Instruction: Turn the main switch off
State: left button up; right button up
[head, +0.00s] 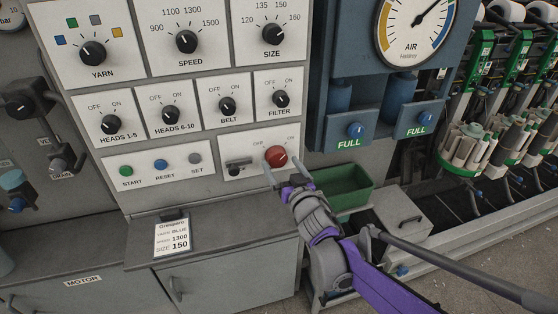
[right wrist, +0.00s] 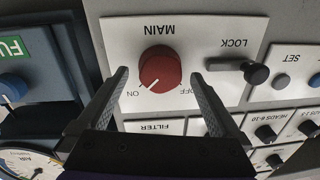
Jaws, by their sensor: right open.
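The main switch is a red round knob (head: 276,156) on a white panel at the lower right of the control board. In the right wrist view the knob (right wrist: 159,68) is upside down under the word MAIN, and its white mark points toward ON. A black lock lever (right wrist: 238,72) sits beside it, marked LOCK; it also shows in the head view (head: 238,165). My right gripper (head: 284,170) is open just in front of the knob. In the right wrist view its fingers (right wrist: 160,78) flank the knob with gaps on both sides; contact is not visible. My left gripper is out of view.
Start, reset and set buttons (head: 161,165) lie left of the switch panel. Rows of black knobs (head: 227,104) are above. A grey ledge with a settings card (head: 172,236) juts out below. A green bin (head: 350,190) stands to the right, under the blue air unit (head: 335,60).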

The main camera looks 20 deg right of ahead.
jog(key=shift+w+a, duration=0.1)
jog(key=shift+w, duration=0.95)
jog(key=c, duration=1.3)
